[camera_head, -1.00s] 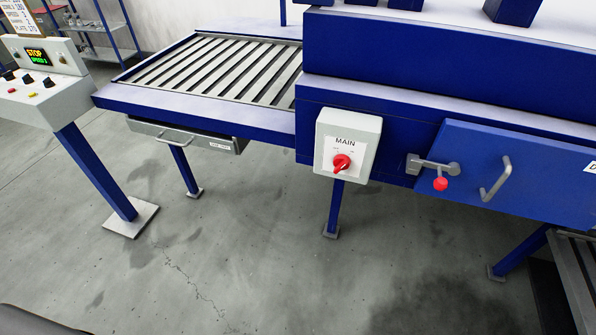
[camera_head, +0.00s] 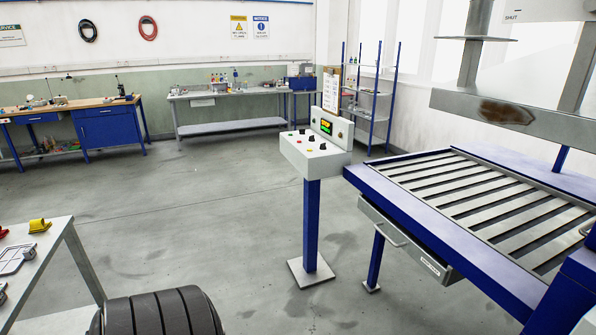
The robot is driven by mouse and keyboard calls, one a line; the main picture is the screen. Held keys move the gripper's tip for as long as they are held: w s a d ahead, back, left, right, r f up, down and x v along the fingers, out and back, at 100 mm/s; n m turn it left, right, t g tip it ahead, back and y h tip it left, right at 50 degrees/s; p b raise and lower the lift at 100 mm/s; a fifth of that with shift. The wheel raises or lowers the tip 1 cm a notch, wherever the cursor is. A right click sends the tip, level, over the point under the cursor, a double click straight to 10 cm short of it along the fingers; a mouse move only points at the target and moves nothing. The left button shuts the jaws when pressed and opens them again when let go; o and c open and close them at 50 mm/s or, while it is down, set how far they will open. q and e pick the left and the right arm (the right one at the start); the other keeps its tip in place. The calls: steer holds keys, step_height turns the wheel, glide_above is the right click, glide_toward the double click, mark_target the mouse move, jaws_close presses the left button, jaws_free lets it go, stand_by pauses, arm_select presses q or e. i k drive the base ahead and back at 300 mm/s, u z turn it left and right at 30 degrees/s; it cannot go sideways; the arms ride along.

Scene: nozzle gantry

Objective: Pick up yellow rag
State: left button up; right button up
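I cannot make out a yellow rag for certain. A small yellow object (camera_head: 39,225) lies on the light table (camera_head: 62,236) at the left edge of the head view. It is too small to tell whether it is cloth. Neither of my grippers is in view.
A control pedestal (camera_head: 311,225) stands mid-floor, left of the blue roller conveyor (camera_head: 400,205) with its drawer (camera_head: 405,238). Workbenches (camera_head: 75,102) (camera_head: 228,93) and a shelf rack (camera_head: 370,100) line the back. Open floor (camera_head: 190,220) lies between.

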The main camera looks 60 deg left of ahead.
mark_target(38, 225)
steer(key=u, duration=3)
